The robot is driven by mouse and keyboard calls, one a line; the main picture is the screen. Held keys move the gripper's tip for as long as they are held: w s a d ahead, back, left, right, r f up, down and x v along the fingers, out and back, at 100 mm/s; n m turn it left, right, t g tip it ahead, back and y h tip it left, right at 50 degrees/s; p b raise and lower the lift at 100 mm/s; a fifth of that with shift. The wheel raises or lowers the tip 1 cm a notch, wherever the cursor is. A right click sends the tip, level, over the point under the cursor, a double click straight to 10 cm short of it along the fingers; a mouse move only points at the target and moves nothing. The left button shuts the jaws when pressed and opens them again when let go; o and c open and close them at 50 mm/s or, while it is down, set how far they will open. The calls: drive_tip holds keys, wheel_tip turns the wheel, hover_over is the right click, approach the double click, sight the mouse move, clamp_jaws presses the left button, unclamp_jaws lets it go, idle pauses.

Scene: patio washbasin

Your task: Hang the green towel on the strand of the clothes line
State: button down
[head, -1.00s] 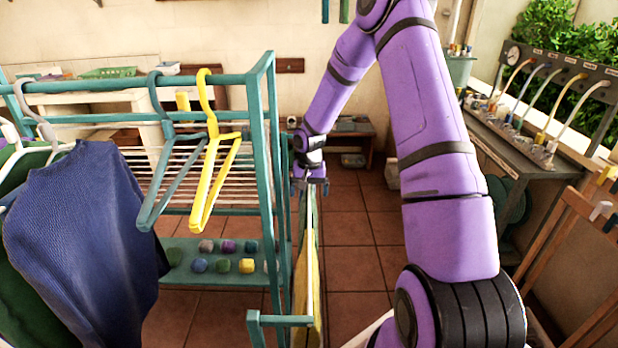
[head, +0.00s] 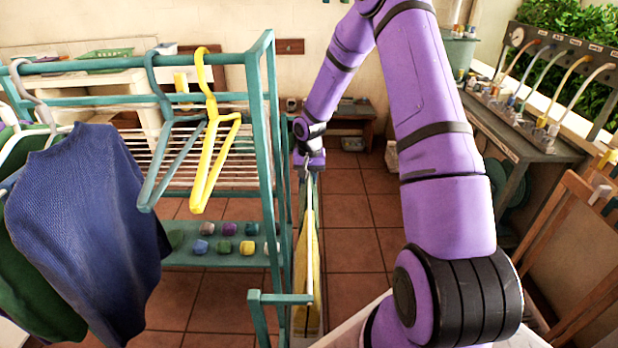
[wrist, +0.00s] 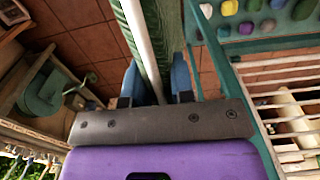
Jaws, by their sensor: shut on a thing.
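In the head view my gripper (head: 310,163) is at the far end of a white strand (head: 310,235) that runs to the teal rack's near rail. In the wrist view my gripper (wrist: 156,68) has its blue fingers on either side of the strand (wrist: 143,40) and green cloth. The green towel (wrist: 172,35) shows just right of the strand, with paler green cloth to its left. My gripper is shut on it. I cannot tell how the towel lies over the strand. In the head view the towel is mostly hidden.
A yellow cloth (head: 317,285) hangs along the near part of the strand. The teal rack (head: 268,120) stands close on the left, with a yellow hanger (head: 212,130), a grey-blue hanger (head: 160,160) and a blue sweater (head: 90,230). Tiled floor (head: 350,250) is open to the right.

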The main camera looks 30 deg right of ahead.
wheel_tip(320, 180, up, 29)
idle(2.0)
drive_tip(key=s+d, duration=0.9)
drive_tip(key=d, duration=0.5)
drive_tip(key=shift+s+r, duration=0.25)
drive_tip(key=shift+r, duration=0.2)
